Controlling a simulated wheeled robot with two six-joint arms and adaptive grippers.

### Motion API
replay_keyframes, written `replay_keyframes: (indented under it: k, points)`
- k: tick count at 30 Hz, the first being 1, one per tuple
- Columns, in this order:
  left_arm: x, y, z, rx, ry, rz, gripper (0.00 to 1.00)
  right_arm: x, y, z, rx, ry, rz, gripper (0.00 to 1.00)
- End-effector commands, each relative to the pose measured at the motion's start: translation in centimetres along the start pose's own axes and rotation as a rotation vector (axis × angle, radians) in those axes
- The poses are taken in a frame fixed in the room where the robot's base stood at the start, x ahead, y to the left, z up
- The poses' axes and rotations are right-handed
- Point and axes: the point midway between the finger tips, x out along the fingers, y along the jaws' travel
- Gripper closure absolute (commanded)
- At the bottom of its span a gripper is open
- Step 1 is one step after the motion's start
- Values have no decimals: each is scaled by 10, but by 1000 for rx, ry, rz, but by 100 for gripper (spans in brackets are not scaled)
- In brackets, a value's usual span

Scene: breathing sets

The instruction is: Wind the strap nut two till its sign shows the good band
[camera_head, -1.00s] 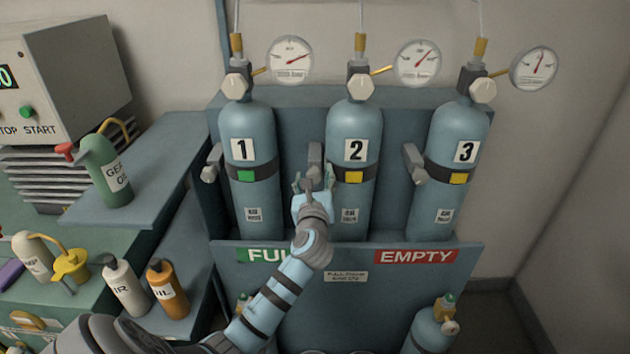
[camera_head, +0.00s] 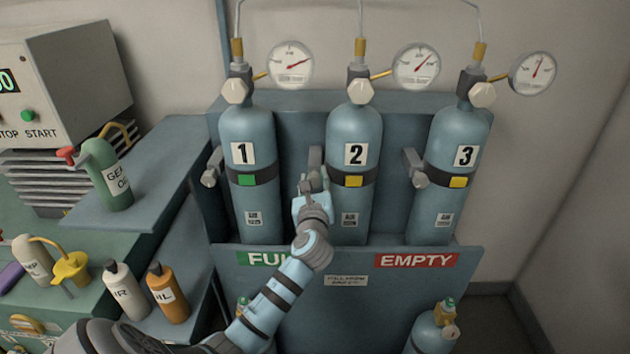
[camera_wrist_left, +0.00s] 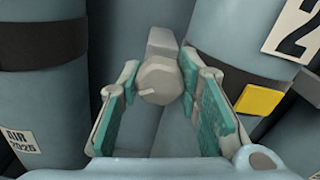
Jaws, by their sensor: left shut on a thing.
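Cylinder two (camera_head: 354,128) stands upright in the middle of the rack with a dark strap around it. The sign (camera_head: 353,181) on its strap is yellow; it also shows yellow in the left wrist view (camera_wrist_left: 259,100). The strap nut (camera_wrist_left: 160,78), a grey knob with a pale mark line, sits at the left of cylinder two. My left gripper (camera_head: 313,182) is at this nut, its teal-padded fingers on both sides of it, shut on it in the left wrist view (camera_wrist_left: 158,88). The fingers partly hide the nut in the head view. My right gripper is out of view.
Cylinder one (camera_head: 246,125) has a green sign, and cylinder three (camera_head: 461,130) has a yellow sign. Their strap nuts (camera_head: 211,168) (camera_head: 416,168) stick out at their left sides. Bottles stand on the bench (camera_head: 150,190) at the left.

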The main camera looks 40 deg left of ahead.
Motion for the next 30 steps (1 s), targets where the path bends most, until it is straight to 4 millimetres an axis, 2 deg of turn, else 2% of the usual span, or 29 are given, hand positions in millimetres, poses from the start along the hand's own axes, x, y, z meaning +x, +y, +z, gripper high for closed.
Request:
replay_keyframes:
  k: [13, 21, 30]
  points:
    - [0, 0, 1, -298, 0, 0, 96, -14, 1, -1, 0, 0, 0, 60]
    - [0, 0, 1, -508, 0, -1, 96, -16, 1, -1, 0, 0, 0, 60]
    - [0, 0, 1, -653, -1, -1, 96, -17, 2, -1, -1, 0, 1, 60]
